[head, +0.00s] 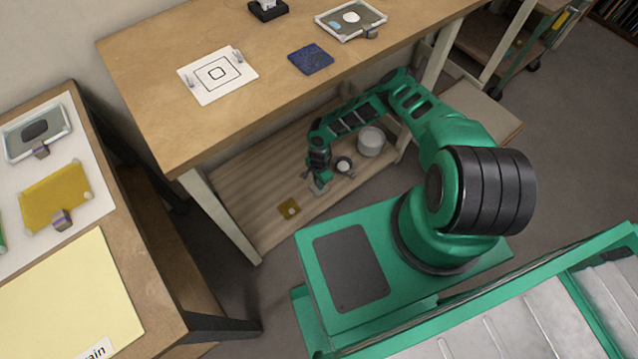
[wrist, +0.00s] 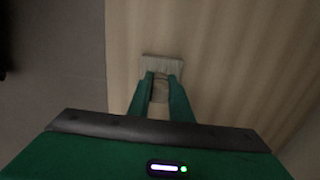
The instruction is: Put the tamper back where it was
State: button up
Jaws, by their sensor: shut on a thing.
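My gripper (head: 319,186) reaches down to the lower wooden shelf under the workbench. In the wrist view my gripper (wrist: 160,88) has its two green fingers closed on a pale, narrow piece, which I take to be the tamper's handle. A grey, square-edged block (wrist: 162,63), apparently the tamper's base, shows just beyond the fingertips. In the head view the tamper is mostly hidden by my gripper. I cannot tell whether its base touches the shelf.

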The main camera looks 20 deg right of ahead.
jog(key=shift+f, duration=0.25)
dwell(0.3)
jog(key=o, duration=1)
